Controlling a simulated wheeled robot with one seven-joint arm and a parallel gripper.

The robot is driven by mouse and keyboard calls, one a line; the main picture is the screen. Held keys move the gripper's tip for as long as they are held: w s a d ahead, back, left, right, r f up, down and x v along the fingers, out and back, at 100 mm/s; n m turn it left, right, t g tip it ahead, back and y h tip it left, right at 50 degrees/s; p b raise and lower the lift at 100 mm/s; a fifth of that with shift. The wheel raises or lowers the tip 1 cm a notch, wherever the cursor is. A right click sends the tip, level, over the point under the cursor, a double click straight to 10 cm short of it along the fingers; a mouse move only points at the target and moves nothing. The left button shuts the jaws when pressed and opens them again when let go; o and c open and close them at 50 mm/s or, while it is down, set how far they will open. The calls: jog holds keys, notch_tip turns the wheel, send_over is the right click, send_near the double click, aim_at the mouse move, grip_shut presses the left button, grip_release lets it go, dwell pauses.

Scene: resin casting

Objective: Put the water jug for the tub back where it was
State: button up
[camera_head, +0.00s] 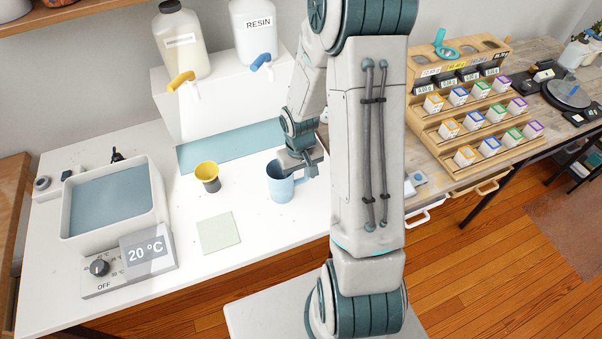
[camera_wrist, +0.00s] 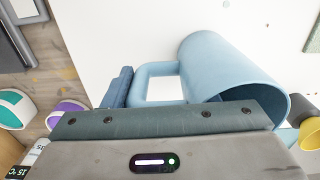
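The water jug (camera_head: 279,186) is a light blue cup-like vessel with a side handle, standing upright at the right part of the white table. I cannot tell if its base touches the table. My gripper (camera_head: 302,172) is at the handle side of the jug, on its right. In the wrist view the jug (camera_wrist: 215,62) and its squared handle (camera_wrist: 155,70) fill the middle. A blue finger of my gripper (camera_wrist: 120,88) lies right beside the handle's outer edge. The gripper body hides part of the handle, so the grip itself is not clear. The water tub (camera_head: 112,198) is at the left.
A yellow-lined dark cup (camera_head: 208,177) stands left of the jug, with a pale square mat (camera_head: 219,233) in front. A blue-grey mat (camera_head: 232,146) lies behind. Resin containers (camera_head: 254,35) with taps stand on a white riser. A temperature control box (camera_head: 128,267) sits before the tub.

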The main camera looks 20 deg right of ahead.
jog(key=o, duration=0.3)
jog(key=shift+o, duration=0.2)
jog(key=shift+r, duration=0.15)
notch_tip(320, 180, up, 10)
jog(key=shift+r, duration=0.25)
notch_tip(320, 180, up, 2)
jog(key=shift+s+a, duration=0.1)
jog(key=s+a+r+t, duration=0.3)
jog(key=s+a+r, duration=0.2)
jog(key=s+r, duration=0.7)
jog(key=shift+s+r, duration=0.15)
jog(key=shift+s, duration=0.8)
jog(key=shift+a, duration=0.1)
